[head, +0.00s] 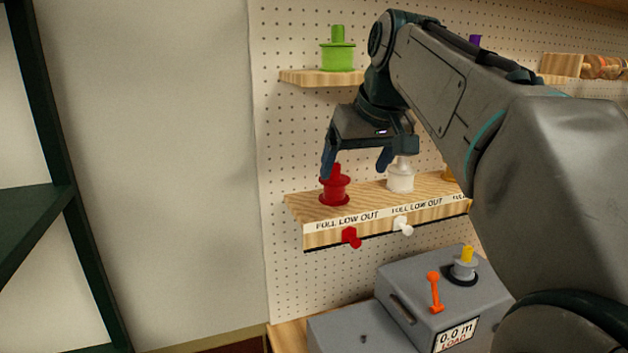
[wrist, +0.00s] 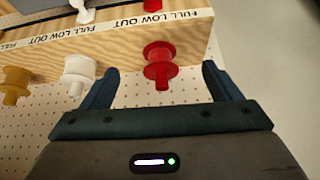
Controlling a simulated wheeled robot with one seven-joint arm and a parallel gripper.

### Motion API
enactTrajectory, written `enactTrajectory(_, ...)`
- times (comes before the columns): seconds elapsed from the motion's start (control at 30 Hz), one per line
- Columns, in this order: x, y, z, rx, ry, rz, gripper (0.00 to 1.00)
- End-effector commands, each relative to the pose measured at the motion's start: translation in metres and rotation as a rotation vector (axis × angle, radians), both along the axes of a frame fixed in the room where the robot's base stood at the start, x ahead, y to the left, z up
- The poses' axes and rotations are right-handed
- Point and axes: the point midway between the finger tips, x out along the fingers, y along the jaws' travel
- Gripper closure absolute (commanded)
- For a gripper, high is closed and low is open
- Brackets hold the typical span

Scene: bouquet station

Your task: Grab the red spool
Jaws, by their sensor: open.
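The red spool (head: 335,188) stands upright on the left end of the lower wooden shelf in the head view. My gripper (head: 355,168) is just above it there, open, with one finger close to the spool and the other to its right. In the wrist view the red spool (wrist: 160,62) shows ahead of and between the two fingertips of my open gripper (wrist: 160,80). Nothing is held. I cannot tell exactly how far the fingers are from the spool.
A white spool (head: 400,177) stands right of the red one on the labelled shelf (head: 310,212), with an orange spool (wrist: 15,82) beyond. Red (head: 351,237) and white (head: 403,226) pegs stick out below. A green spool (head: 338,50) is on the upper shelf. A grey machine (head: 400,290) stands below.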

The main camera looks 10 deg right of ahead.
Motion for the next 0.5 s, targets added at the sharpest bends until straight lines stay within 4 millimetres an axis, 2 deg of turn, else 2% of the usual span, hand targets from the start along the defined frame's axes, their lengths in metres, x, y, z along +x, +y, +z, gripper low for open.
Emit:
enactTrajectory(0.03,0.006,-0.001,0.016,-0.002,-0.015,0.010,0.16)
enactTrajectory(0.1,0.009,-0.002,0.030,-0.005,-0.029,0.020,0.16)
enactTrajectory(0.23,0.013,-0.002,0.043,-0.007,-0.043,0.034,0.16)
enactTrajectory(0.37,0.018,-0.001,0.039,-0.008,-0.045,0.039,0.16)
enactTrajectory(0.5,0.031,0.002,0.017,-0.009,-0.043,0.040,0.16)
